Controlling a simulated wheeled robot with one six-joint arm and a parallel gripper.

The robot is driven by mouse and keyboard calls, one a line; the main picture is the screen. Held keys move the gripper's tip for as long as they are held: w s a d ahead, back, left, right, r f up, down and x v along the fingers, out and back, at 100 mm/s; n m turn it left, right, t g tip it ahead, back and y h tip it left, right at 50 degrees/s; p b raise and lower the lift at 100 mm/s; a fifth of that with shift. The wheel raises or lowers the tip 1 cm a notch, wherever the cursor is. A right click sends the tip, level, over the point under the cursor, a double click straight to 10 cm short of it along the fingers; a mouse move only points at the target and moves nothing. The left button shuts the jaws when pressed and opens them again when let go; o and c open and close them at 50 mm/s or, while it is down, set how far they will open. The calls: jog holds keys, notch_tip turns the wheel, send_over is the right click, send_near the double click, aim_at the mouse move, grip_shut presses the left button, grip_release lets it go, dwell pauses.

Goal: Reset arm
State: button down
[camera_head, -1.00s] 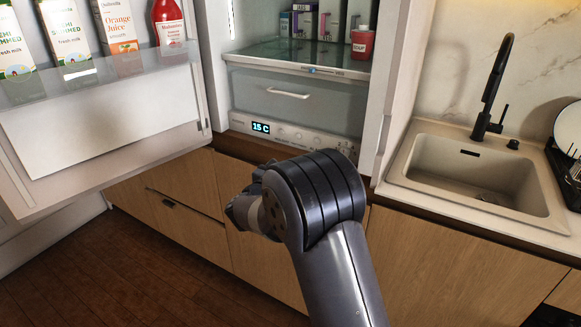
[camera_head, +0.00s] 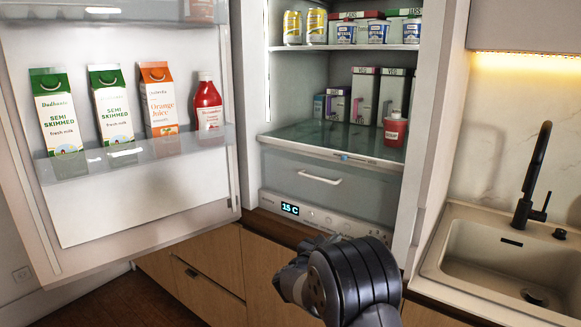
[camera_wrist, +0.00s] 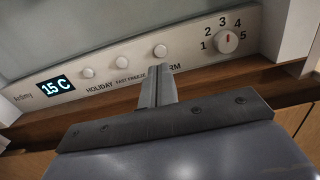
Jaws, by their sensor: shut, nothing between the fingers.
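My arm reaches up from the bottom of the head view, in front of the open fridge's lower panel. My gripper shows in the wrist view (camera_wrist: 158,85), with its fingers together and nothing between them. Its tips point at the fridge control panel (camera_wrist: 100,70), which has a lit "15 C" display, round buttons and a numbered dial (camera_wrist: 227,41). The fingertips overlap the panel's lower edge in that view; I cannot tell whether they touch it.
The fridge door (camera_head: 140,212) stands open at left, with cartons and a red bottle (camera_head: 208,105) on its shelf. Cans, tubs, boxes and a red cup (camera_head: 395,132) stand inside the fridge. A sink (camera_head: 480,255) with a black tap (camera_head: 533,180) is at right.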

jog(key=b+v, duration=0.1)
jog(key=v, duration=0.5)
jog(key=shift+s, duration=0.25)
jog(key=shift+a+r, duration=0.1)
jog(key=shift+a, duration=0.05)
